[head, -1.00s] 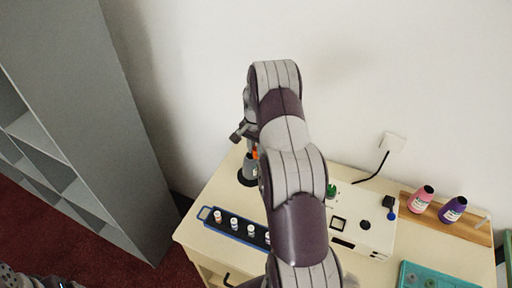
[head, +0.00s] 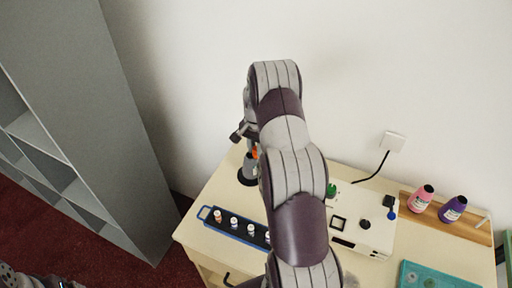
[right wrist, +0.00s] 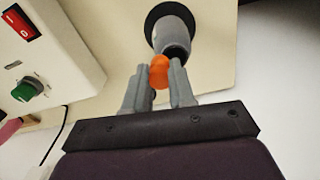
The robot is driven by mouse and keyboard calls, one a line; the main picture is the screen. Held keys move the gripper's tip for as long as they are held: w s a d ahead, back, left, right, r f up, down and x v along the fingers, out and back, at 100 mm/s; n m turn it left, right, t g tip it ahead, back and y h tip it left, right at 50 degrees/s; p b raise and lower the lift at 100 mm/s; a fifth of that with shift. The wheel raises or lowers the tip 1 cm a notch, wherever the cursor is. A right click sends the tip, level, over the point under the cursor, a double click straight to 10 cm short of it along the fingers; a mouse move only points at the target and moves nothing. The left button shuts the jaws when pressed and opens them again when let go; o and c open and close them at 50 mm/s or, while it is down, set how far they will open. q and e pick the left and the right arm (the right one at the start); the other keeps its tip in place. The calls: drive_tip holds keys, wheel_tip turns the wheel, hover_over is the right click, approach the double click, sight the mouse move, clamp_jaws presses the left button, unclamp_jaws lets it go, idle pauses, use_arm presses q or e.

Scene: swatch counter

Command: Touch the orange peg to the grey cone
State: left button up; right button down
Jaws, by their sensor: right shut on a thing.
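The grey cone (head: 249,169) stands on a dark round base at the back left of the counter. It also shows in the right wrist view (right wrist: 173,27), with a darker end facing the gripper. My right gripper (right wrist: 160,82) is shut on the orange peg (right wrist: 159,70), whose rounded end sticks out between the fingers. That end overlaps the edge of the cone's darker end in the right wrist view; I cannot tell whether they touch. In the head view a sliver of the orange peg (head: 255,152) shows just above the cone, and my right arm hides most of the gripper.
A blue tray (head: 205,214) with several small vials lies in front of the cone. A white box (head: 372,236) with a green knob and switches stands right of my arm. Pink (head: 421,200) and purple (head: 452,210) bottles stand on a wooden board. A teal case (head: 415,274) lies front right.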

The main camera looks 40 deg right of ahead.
drive_tip(key=shift+s, duration=0.1)
drive_tip(key=shift+r+p, duration=0.75)
drive_tip(key=shift+r, duration=0.15)
drive_tip(key=shift+r+p, duration=1.05)
drive_tip(key=shift+r, duration=0.5)
